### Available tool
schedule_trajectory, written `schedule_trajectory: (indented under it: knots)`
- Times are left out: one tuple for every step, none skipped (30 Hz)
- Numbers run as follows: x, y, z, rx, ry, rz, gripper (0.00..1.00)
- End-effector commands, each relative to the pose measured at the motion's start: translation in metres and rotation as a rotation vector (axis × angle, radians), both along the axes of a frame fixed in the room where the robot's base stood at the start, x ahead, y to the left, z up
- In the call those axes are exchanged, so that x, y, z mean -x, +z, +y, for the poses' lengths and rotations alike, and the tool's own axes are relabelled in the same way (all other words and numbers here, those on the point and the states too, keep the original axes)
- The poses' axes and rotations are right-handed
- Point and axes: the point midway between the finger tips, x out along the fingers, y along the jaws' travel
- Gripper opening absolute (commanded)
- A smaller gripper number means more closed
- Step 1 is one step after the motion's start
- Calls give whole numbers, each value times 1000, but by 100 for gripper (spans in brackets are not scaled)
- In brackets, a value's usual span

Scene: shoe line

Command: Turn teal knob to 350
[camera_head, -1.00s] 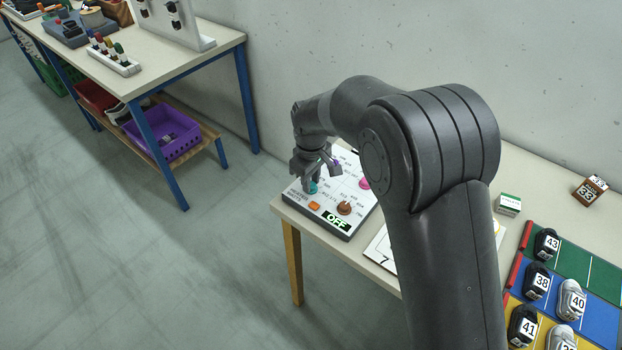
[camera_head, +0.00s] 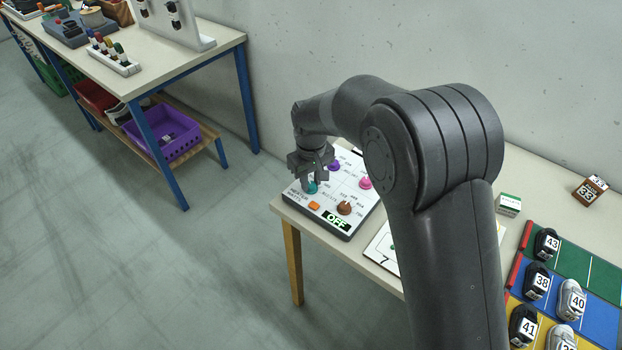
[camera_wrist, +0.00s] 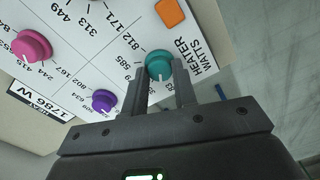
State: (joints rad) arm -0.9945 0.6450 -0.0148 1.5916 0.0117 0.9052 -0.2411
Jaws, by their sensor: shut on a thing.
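The teal knob (camera_wrist: 159,62) is on the white control panel (camera_wrist: 100,50), by the words HEATER WATTS, and it also shows partly hidden under my gripper in the head view (camera_head: 311,187). My gripper (camera_wrist: 162,85) is shut on the teal knob, with one finger on each side. The knob's white pointer faces toward my gripper in the wrist view. The printed numbers near it are partly hidden by the fingers, and I cannot read 350 there.
Shoes with number tags (camera_head: 546,242) stand at the right.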

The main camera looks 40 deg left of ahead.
Motion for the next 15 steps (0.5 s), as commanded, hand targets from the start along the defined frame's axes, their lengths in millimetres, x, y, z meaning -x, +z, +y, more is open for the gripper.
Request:
schedule_trajectory:
  knots:
    - [0,0,0,-1,-36,-1,3]
    - [0,0,0,-1,-58,-1,3]
    - [0,0,0,-1,-88,-1,3]
    - [0,0,0,-1,-110,-1,3]
    - [0,0,0,-1,-132,-1,3]
    - [0,1,0,-1,-158,-1,3]
    - [0,1,0,-1,-176,-1,3]
    - [0,1,0,-1,-195,-1,3]
    - [0,1,0,-1,-218,-1,3]
    - [0,1,0,-1,-233,-1,3]
    - [0,1,0,-1,-248,-1,3]
    - [0,1,0,-1,-265,-1,3]
    - [0,1,0,-1,-278,-1,3]
    - [0,1,0,-1,-289,-1,3]
    - [0,1,0,0,-301,-1,3]
